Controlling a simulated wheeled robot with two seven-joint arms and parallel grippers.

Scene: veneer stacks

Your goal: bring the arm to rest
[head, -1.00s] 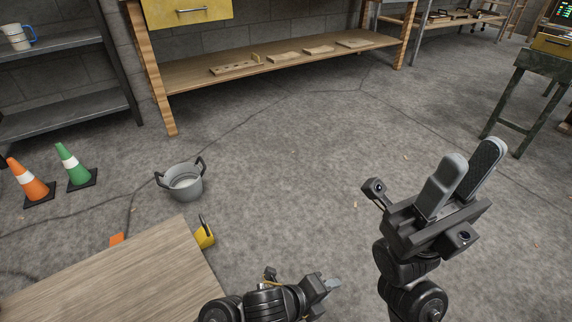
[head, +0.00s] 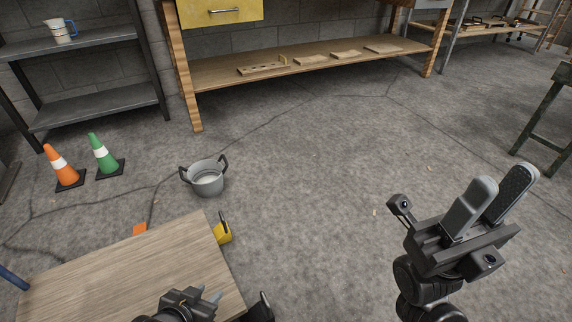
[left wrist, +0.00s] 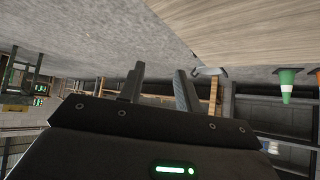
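My left gripper (head: 204,294) is low in the head view, in front of or above the near part of the wooden tabletop (head: 110,270). Its two fingers stand apart with nothing between them, as the left wrist view also shows (left wrist: 160,70). The height of this gripper over the top cannot be told. My right gripper (head: 492,203) is at the right of the head view, pointing up over the concrete floor. A gap shows between its two fingers and it holds nothing.
A grey pot (head: 207,181) stands on the floor behind the tabletop. A yellow object (head: 223,234) is at the tabletop's right edge. Orange (head: 62,168) and green (head: 104,158) cones stand left, before a metal shelf (head: 100,104). A wooden bench (head: 225,72) is behind. The middle floor is clear.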

